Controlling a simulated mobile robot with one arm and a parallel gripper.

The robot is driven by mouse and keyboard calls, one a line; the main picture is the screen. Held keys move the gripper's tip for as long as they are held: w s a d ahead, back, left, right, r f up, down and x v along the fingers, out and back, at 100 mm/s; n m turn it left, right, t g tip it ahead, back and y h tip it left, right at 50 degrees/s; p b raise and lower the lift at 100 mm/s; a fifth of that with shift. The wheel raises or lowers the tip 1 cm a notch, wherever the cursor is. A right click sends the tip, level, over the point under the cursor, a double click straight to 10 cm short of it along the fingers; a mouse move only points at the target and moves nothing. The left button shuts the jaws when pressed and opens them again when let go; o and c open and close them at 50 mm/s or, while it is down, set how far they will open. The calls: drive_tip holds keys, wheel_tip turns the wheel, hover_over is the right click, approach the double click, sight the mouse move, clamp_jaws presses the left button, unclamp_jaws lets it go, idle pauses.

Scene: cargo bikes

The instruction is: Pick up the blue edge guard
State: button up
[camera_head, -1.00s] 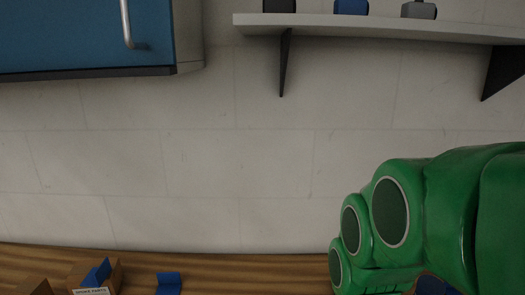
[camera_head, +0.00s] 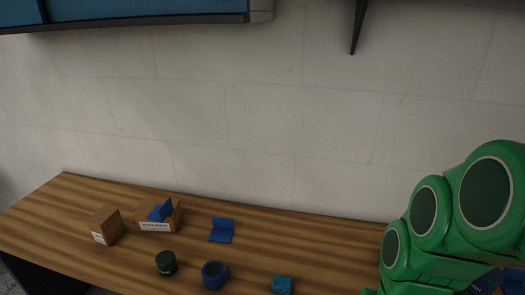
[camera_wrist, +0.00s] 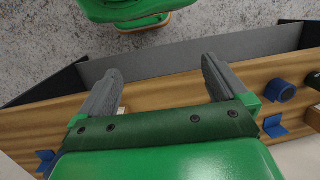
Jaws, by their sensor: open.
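A blue edge guard (camera_head: 221,230), a small bent L-shaped piece, lies on the wooden bench in the head view. Another blue angled piece (camera_head: 160,211) sits in the open cardboard spoke parts box (camera_head: 155,226) to its left. In the wrist view, a blue bent piece (camera_wrist: 273,126) lies to the right of my gripper (camera_wrist: 160,66). My gripper is open, with nothing between its fingers, over the bench's edge. It is not visible in the head view, where my green arm fills the right side.
On the bench (camera_head: 330,247) are a small cardboard box (camera_head: 106,227), a dark green jar (camera_head: 166,263), a blue tape roll (camera_head: 215,275) and a teal block (camera_head: 282,285). Further blue things (camera_head: 490,281) are partly hidden by my arm. A blue cabinet (camera_head: 140,12) hangs above.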

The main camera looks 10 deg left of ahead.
drive_tip(key=w+a+r+m+g+y, duration=0.15)
drive_tip(key=w+a+y, duration=0.25)
drive_tip(key=a, duration=0.8)
drive_tip(key=w+a+r+g+y, duration=0.2)
drive_tip(key=w+a+y, duration=0.2)
drive_tip(key=a, duration=0.9)
drive_tip(key=m+t+y, duration=0.1)
drive_tip(key=m+y, duration=0.6)
drive_tip(key=m, duration=0.3)
hover_over(165, 205)
drive_tip(key=s+d, duration=0.8)
drive_tip(key=d, duration=0.2)
drive_tip(key=f, duration=0.1)
drive_tip(key=w+a+f+m+t+y, duration=0.2)
drive_tip(key=w+a+f+m+t, duration=0.25)
drive_tip(key=w+f+m, duration=0.35)
drive_tip(key=shift+n, duration=0.65)
drive_tip(key=a, duration=0.2)
drive_tip(key=a+f, duration=0.1)
drive_tip(key=a, duration=0.3)
drive_tip(key=shift+a+f, duration=0.1)
drive_tip(key=shift+f, duration=0.25)
drive_tip(key=shift+w+a, duration=0.15)
drive_tip(key=shift+a, duration=0.55)
drive_tip(key=c, duration=1.1)
